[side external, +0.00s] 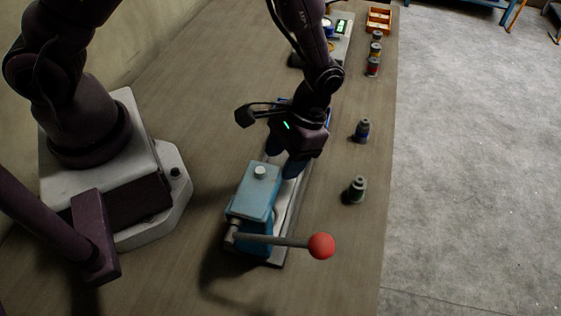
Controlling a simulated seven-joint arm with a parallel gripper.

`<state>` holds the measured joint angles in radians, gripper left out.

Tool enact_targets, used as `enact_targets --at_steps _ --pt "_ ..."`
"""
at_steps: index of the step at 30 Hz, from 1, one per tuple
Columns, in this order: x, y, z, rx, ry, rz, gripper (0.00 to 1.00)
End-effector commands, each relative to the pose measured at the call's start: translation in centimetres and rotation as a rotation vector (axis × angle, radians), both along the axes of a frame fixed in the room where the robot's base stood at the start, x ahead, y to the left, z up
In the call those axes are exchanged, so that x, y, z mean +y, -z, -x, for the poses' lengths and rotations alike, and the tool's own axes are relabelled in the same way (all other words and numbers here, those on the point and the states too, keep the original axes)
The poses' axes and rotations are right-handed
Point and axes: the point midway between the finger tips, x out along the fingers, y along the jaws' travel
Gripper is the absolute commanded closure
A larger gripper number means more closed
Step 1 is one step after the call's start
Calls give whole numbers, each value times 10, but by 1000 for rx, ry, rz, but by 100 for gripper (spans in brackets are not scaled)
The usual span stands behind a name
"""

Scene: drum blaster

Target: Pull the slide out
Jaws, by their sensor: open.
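A teal machine block (256,190) stands on a long pale metal base (290,205) on the table. A lever with a red ball (321,246) points right from its near side. My gripper (282,168) hangs just behind the block, fingers pointing down over the pale base. It is open; its fingertips are partly hidden behind the block. A small blue part (285,101) shows behind my wrist. I cannot tell which part is the slide, or whether my fingers touch anything.
An orange tray (379,19) and a device with a green display (341,27) are at the back. The table's right edge is near the canisters.

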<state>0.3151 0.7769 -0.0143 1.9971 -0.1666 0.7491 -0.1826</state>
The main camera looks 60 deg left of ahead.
Motion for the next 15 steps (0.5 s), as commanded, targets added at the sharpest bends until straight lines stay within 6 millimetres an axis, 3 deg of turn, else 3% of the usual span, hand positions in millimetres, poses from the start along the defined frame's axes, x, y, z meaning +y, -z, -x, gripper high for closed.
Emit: enact_targets --at_steps 6,15 --pt "0 17 7 1 0 0 48" --pt "0 19 8 -1 0 1 48"
